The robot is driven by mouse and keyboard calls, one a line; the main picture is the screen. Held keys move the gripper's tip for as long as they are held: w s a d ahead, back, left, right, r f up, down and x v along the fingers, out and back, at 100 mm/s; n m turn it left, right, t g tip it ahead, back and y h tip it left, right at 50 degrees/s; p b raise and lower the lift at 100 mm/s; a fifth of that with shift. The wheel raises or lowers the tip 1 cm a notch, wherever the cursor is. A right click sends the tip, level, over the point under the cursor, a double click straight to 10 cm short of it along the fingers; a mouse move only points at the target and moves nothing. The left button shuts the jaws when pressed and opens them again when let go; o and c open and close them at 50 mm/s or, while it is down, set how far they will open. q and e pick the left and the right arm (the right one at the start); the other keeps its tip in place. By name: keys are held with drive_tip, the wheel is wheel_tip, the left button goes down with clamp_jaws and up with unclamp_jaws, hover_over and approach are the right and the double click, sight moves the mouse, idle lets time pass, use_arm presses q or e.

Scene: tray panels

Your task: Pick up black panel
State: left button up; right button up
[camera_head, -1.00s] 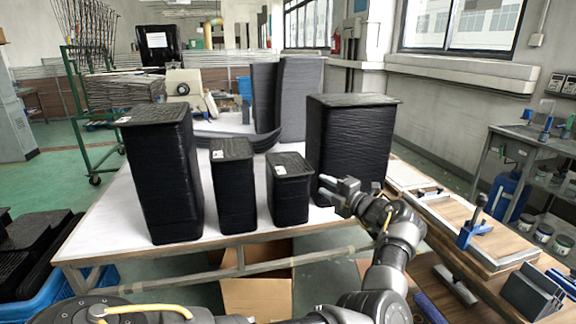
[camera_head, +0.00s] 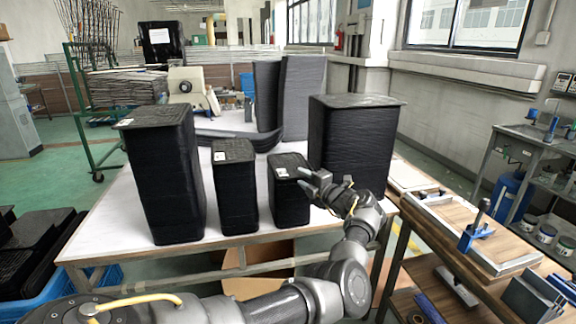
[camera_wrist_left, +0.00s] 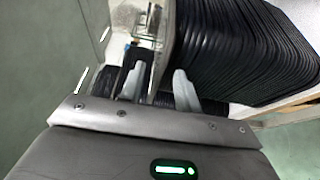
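Black panels stand in several stacks on the white table (camera_head: 110,212): a tall left stack (camera_head: 165,185), a narrow stack (camera_head: 235,192), a short stack (camera_head: 290,205) and a large right stack (camera_head: 352,145). My left gripper (camera_head: 304,180) is at the upper right edge of the short stack, in front of the large one. Its two pale fingers are apart in the left wrist view (camera_wrist_left: 160,86), with black panel layers behind them. I cannot tell whether they touch or straddle a panel. A large black stack (camera_wrist_left: 235,50) fills the wrist view's upper right. My right gripper is out of view.
Curved black panels (camera_head: 302,95) stand at the table's back. A wooden bench (camera_head: 470,235) with a blue clamp (camera_head: 474,236) is at the right. A blue crate (camera_head: 45,300) with black panels is at the lower left.

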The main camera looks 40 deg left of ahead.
use_arm(q)
drive_tip(key=shift+d+r, duration=0.1)
clamp_jaws()
